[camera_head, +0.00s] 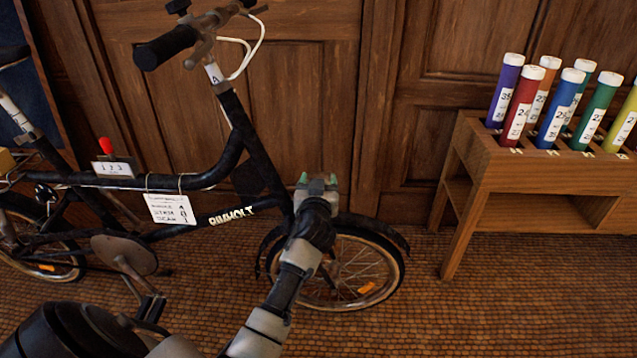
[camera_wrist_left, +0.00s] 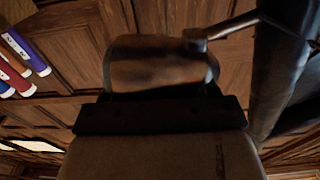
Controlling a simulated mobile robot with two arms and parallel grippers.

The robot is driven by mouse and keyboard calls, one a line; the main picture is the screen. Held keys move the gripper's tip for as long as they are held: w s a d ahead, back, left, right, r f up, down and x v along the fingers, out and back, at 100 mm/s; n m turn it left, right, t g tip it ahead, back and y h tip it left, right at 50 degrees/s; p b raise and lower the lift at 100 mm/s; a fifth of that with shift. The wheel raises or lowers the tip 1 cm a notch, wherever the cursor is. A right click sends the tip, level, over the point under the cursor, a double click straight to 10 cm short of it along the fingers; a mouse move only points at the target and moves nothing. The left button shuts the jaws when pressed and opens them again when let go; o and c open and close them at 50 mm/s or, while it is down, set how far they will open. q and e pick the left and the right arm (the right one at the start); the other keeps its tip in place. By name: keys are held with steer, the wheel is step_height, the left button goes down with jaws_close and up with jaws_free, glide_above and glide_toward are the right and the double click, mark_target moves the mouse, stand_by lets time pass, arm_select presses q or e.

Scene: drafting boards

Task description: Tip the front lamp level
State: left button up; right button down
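A dark folding bicycle (camera_head: 160,183) stands along the wooden wall, its front wheel (camera_head: 350,275) toward the right. My left gripper (camera_head: 318,183) is at the front of the bicycle, just above the front wheel, with pale green fingertips. In the left wrist view a rounded, worn copper-brown body, seemingly the front lamp (camera_wrist_left: 158,65), is right before the gripper, with a small bracket and rod at its upper right. The gripper hides the lamp in the head view. Whether the fingers touch or close on it, and its exact tilt, I cannot tell. My right gripper is not in view.
The dark frame tube (camera_wrist_left: 285,70) runs close on the right in the wrist view. Handlebars (camera_head: 205,35) with white cables are above. A wooden rack (camera_head: 540,165) of coloured tubes stands at right. Woven floor (camera_head: 480,310) is clear between bicycle and rack.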

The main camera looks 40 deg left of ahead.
arm_select(q)
steer(key=o, duration=0.5)
steer(key=shift+c, duration=0.2)
steer(key=p+v, duration=0.2)
steer(key=v, duration=0.9)
steer(key=shift+w+f, duration=0.1)
